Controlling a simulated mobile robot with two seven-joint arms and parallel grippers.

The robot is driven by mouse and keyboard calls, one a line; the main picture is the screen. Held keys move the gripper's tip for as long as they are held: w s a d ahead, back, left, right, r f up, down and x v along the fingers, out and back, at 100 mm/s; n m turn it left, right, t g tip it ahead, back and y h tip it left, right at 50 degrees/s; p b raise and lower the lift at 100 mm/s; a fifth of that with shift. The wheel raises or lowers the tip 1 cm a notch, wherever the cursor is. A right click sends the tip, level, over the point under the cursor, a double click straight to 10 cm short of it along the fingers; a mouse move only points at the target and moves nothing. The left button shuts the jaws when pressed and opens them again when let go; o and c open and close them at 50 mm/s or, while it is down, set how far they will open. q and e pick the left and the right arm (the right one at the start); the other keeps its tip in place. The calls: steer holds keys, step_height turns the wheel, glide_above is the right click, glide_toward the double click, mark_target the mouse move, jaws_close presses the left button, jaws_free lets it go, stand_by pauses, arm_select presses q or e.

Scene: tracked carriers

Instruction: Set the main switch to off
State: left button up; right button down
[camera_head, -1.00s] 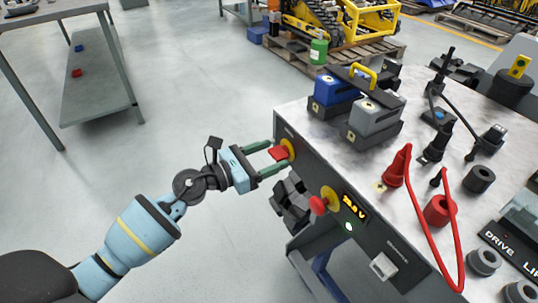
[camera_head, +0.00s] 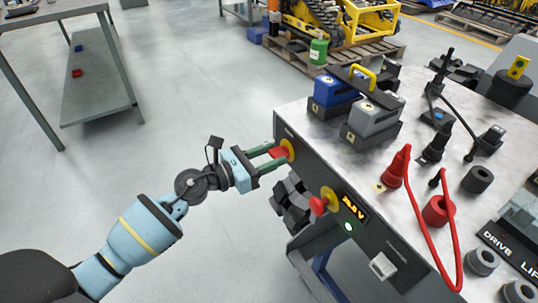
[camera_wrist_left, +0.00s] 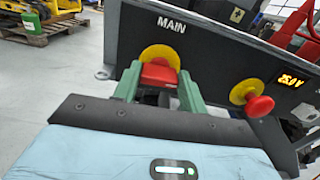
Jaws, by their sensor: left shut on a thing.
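The main switch is a red handle (camera_wrist_left: 158,74) on a yellow disc (camera_wrist_left: 160,55), under the label MAIN on the dark front panel (camera_wrist_left: 215,65). In the head view the red handle (camera_head: 279,153) shows at the panel's left end. My left gripper (camera_head: 277,159) reaches it from the left. Its two green fingers lie on either side of the red handle and are shut on it; they also show in the left wrist view (camera_wrist_left: 158,82). My right gripper is not in view.
A red mushroom button (camera_head: 318,205) on a yellow disc sits right of the switch. A lit display (camera_head: 354,208) and a green lamp (camera_head: 348,227) are beside it. Blue (camera_head: 335,90) and grey (camera_head: 375,115) battery blocks, red cones and cables stand on the bench top.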

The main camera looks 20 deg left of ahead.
arm_select(q)
steer(key=n+p, duration=0.2)
steer(key=shift+r+n, duration=0.2)
steer(key=shift+n, duration=0.2)
steer(key=n+p, duration=0.2)
steer(key=n, duration=0.1)
steer(key=shift+a+n, duration=0.1)
steer(key=shift+n, duration=0.2)
steer(key=n+p, duration=0.2)
steer(key=n, duration=0.1)
steer(key=shift+w+f+n, duration=0.1)
steer(key=shift+f+n, duration=0.05)
steer(key=shift+n, duration=0.25)
steer(key=n+p, duration=0.2)
steer(key=n, duration=0.1)
steer(key=n+p, duration=0.1)
steer(key=n, duration=0.1)
steer(key=shift+a+f+n, duration=0.1)
steer(key=shift+f+n, duration=0.05)
steer(key=shift+n, duration=0.15)
steer(key=shift+n+p, duration=0.4)
steer(key=shift+n, duration=0.3)
steer(key=shift+f, duration=0.1)
